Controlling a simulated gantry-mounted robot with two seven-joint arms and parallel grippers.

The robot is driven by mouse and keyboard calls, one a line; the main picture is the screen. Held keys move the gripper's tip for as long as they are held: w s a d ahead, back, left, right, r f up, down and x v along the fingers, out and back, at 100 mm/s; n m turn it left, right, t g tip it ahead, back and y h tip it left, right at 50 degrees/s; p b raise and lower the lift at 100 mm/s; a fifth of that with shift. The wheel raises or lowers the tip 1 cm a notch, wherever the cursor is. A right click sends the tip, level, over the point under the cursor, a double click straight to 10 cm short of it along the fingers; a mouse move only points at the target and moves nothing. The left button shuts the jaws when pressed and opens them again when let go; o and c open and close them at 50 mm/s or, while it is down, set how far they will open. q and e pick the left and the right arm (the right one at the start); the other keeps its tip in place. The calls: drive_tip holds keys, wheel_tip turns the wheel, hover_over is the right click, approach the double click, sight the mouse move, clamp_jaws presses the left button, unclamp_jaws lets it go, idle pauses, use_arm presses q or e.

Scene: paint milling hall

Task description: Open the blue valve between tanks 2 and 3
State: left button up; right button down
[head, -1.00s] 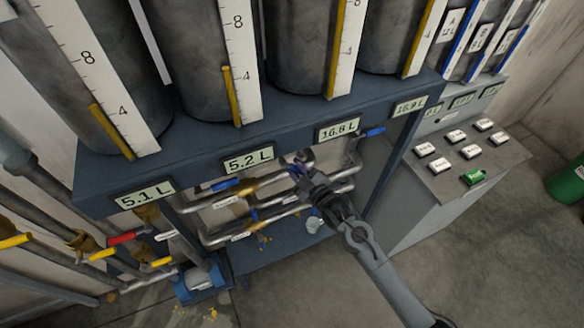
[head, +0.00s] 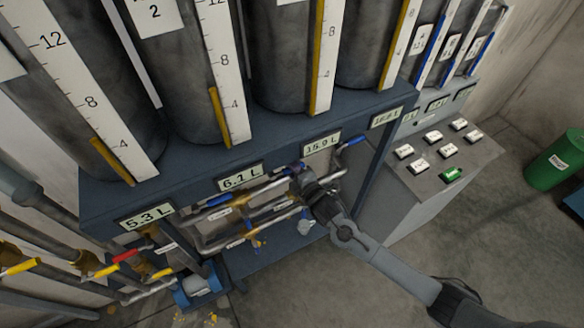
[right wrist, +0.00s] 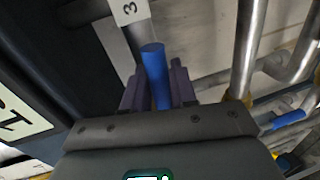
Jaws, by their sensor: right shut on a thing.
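My right gripper (head: 298,172) reaches in under the blue tank frame (head: 270,137) in the head view. It is shut on a blue valve handle (right wrist: 155,75), seen upright between its fingers in the right wrist view. This handle lies between the second and third displays; the gripper mostly hides it in the head view. The second tank (head: 182,85) carries a label 2, and its display (head: 240,177) reads about 6.1 L. The third tank (head: 283,55) has a display (head: 321,144) reading about 15.9 L. My left gripper is not in view.
Other blue handles sit left (head: 214,201) and right (head: 352,141) of the held one. Metal pipes (head: 222,238) run close around the gripper. A grey button console (head: 420,185) stands at right. A green drum (head: 553,160) stands on open floor beyond it.

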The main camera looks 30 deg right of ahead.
drive_tip(key=shift+r+n, duration=0.35)
drive_tip(key=shift+n, duration=0.05)
drive_tip(key=c, duration=1)
unclamp_jaws()
drive_tip(key=shift+c, duration=0.2)
drive_tip(key=s+r+b, duration=0.1)
drive_tip(key=s+r, duration=0.1)
drive_tip(key=s, duration=0.8)
drive_tip(key=shift+s, duration=0.3)
drive_tip(key=shift+s, duration=0.1)
